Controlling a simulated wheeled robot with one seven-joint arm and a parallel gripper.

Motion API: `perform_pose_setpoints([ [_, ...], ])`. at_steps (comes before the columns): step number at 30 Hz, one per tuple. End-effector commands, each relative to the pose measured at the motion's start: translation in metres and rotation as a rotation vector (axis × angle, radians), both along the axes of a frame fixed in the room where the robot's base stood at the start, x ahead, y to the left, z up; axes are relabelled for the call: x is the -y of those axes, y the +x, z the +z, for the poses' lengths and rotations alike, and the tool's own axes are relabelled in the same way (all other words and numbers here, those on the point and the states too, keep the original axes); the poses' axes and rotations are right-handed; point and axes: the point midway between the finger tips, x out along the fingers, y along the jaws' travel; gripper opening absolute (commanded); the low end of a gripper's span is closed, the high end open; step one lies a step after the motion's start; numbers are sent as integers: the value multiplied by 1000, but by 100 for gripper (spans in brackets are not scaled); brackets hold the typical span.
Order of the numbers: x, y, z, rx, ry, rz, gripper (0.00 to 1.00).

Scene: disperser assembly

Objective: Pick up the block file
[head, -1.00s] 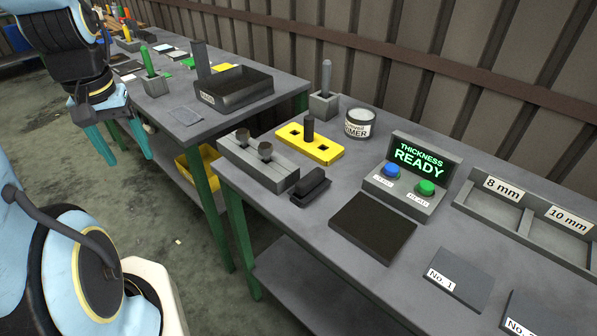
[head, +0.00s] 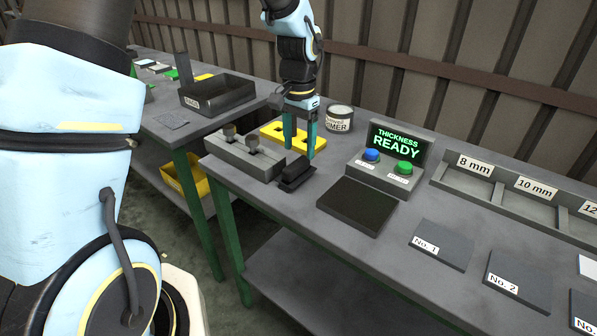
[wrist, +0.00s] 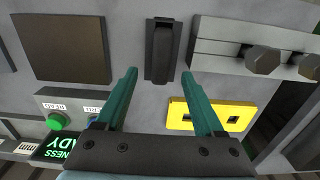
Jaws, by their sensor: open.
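The block file looks to be the small black block with a raised grip (head: 296,172), lying on the table in front of the grey clamp-like fixture (head: 245,155). In the wrist view the black block (wrist: 161,52) lies lengthwise ahead of the fingertips, roughly centred between them. My gripper (head: 300,150) points down with teal fingers just behind and above the block. In the wrist view my gripper (wrist: 159,75) is open and nothing is between its fingers.
A yellow slotted plate (head: 270,134) sits behind the fingers. A dark square pad (head: 357,206) and a button box reading READY (head: 385,180) are to the right. A primer jar (head: 339,119) stands behind. Numbered plates (head: 443,246) lie further right.

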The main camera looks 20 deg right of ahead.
Motion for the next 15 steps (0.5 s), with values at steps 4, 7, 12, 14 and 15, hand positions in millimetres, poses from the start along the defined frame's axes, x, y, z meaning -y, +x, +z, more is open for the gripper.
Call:
perform_pose_setpoints([
  [4, -2, -2, -9, -3, 3, 1, 70],
  [7, -6, -4, -23, -5, 4, 1, 70],
  [12, -7, -5, -47, -2, 2, 1, 70],
  [14, -7, -5, -51, -2, 1, 2, 70],
  [15, -7, -4, -53, -1, 0, 2, 70],
])
